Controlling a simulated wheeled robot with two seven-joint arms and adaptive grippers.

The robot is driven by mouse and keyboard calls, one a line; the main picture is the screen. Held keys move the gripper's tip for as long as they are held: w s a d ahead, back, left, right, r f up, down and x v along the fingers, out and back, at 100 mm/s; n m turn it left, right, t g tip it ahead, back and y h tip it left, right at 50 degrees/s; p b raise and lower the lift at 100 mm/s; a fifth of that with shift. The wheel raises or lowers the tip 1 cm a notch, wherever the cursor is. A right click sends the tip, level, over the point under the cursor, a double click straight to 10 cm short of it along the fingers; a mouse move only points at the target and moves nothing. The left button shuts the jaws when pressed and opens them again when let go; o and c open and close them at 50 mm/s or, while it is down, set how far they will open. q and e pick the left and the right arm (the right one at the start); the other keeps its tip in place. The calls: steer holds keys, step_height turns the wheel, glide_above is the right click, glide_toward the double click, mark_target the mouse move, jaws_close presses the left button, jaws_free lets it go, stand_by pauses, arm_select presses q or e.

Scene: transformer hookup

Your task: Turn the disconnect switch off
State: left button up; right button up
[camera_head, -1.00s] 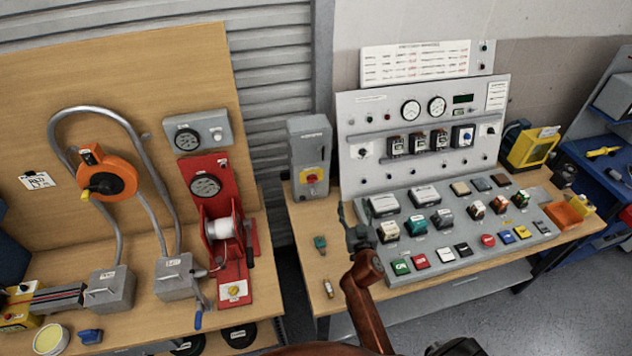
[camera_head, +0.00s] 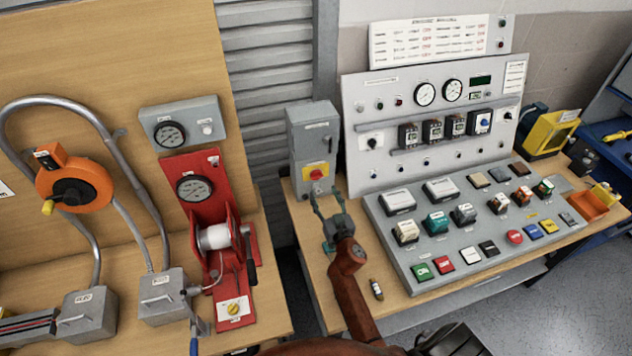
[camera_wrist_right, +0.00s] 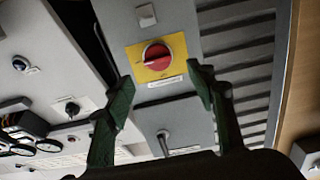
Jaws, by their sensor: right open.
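The disconnect switch is a grey box (camera_head: 314,135) standing on the right-hand bench beside the control panel. Its red rotary knob (camera_head: 316,174) sits on a yellow plate low on the box front. In the right wrist view the red knob (camera_wrist_right: 157,57) on its yellow plate shows ahead, between and beyond the fingertips. My right gripper (camera_head: 326,196) is open and empty just below and in front of the box; its green fingers also show in the right wrist view (camera_wrist_right: 162,88). No contact with the knob is visible. My left gripper is not in view.
The upright control panel (camera_head: 378,187) and sloped button console (camera_head: 430,281) stand right of the box. A small fuse-like part (camera_head: 376,289) lies on the bench near my right arm. A red winch stand (camera_head: 232,282) is on the left bench, across a gap.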

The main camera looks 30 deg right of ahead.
mark_target(318, 178)
steer(key=b+x, duration=0.1)
steer(key=x, duration=0.6)
steer(key=shift+w+d, duration=0.2)
steer(key=shift+d, duration=0.05)
steer(key=c, duration=1.2)
